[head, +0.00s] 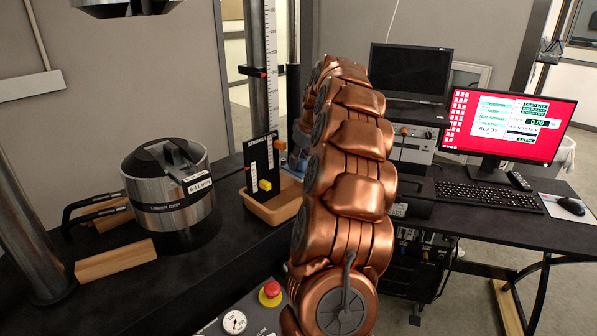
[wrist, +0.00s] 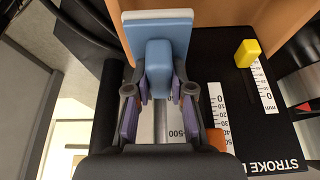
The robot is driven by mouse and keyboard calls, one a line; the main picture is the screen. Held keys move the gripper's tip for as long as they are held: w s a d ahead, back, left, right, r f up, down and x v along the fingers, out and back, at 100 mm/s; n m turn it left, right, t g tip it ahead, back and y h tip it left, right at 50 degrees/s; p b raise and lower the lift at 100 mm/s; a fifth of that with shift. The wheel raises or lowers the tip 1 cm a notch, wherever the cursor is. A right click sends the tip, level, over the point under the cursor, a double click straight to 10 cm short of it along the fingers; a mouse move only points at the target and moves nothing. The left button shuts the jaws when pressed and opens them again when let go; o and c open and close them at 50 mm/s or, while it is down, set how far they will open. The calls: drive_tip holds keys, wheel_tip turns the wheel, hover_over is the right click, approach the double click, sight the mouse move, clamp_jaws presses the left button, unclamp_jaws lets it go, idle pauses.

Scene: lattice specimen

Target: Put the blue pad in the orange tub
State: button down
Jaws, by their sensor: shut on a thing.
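The blue pad (wrist: 177,30) is a flat light-blue plate with a darker blue block on its face. My gripper (wrist: 158,88) is shut on that block, with a finger on each side, in the wrist view. In the head view a small bluish part of the pad (head: 297,160) shows beside my copper arm, which hides most of the gripper. The orange tub (head: 273,214) stands on the dark bench, left of my arm and partly hidden by it. An orange surface, likely the tub (wrist: 235,14), shows beyond the pad in the wrist view. Whether the pad is over it is unclear.
A black scale plate (head: 262,165) with a yellow block stands upright by the tub. A round metal lower grip (head: 168,190) and wooden blocks (head: 115,261) are to the left. A metal column (head: 255,70) rises behind. A monitor (head: 505,124) and keyboard stand on the right desk.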

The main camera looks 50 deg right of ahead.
sight(299, 172)
drive_tip(key=shift+f+p, duration=0.4)
drive_tip(key=shift+f, duration=1.6)
drive_tip(key=shift+f+b, duration=0.35)
drive_tip(key=shift+f, duration=0.05)
drive_tip(key=shift+f, duration=0.25)
drive_tip(key=c, duration=1.3)
unclamp_jaws()
